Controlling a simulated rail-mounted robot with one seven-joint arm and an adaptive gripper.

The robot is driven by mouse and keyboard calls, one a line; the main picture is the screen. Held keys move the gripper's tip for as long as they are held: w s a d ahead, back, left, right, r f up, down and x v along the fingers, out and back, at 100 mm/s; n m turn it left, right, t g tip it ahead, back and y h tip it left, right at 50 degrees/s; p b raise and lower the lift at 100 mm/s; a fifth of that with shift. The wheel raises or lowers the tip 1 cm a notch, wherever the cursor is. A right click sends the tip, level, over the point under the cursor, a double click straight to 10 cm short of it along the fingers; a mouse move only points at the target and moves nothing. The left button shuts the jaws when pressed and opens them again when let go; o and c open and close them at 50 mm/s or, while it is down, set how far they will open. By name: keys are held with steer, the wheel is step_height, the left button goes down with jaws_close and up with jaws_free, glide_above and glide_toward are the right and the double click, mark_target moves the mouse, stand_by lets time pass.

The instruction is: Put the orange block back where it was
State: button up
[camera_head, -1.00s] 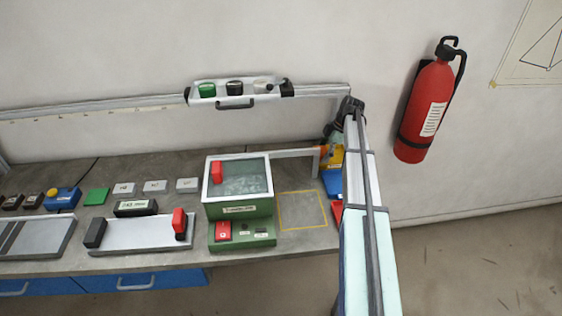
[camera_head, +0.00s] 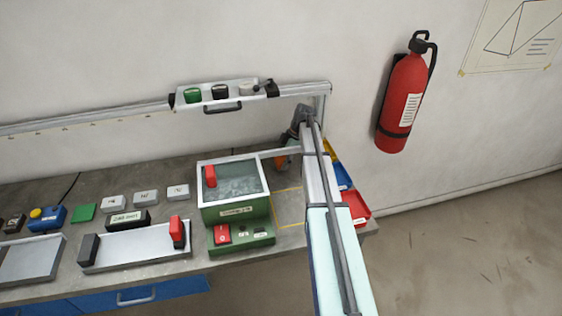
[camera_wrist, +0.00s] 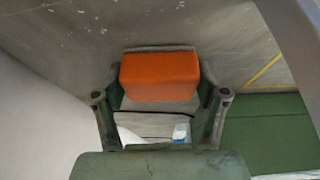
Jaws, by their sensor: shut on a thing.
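The orange block (camera_wrist: 160,76) sits between the two fingers of my gripper (camera_wrist: 160,98) in the wrist view, and the gripper is shut on it. My arm hides most of the gripper there. Grey table surface shows beyond the block in the wrist view; I cannot tell whether the block touches it.
The green machine (camera_head: 236,212) with a glass-topped box stands close to the gripper. A yellow outlined square (camera_head: 289,190) on the table is partly hidden by my arm. Blue (camera_head: 342,176) and red (camera_head: 356,208) bins stand at the right edge. A rail (camera_head: 100,121) runs along the back.

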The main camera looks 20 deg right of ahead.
mark_target(284, 157)
steer(key=shift+f, duration=0.15)
steer(key=o, duration=1.3)
steer(key=shift+r, duration=0.2)
steer(key=shift+b+v, duration=0.85)
steer(key=shift+v, duration=1.85)
steer(key=shift+f, duration=0.1)
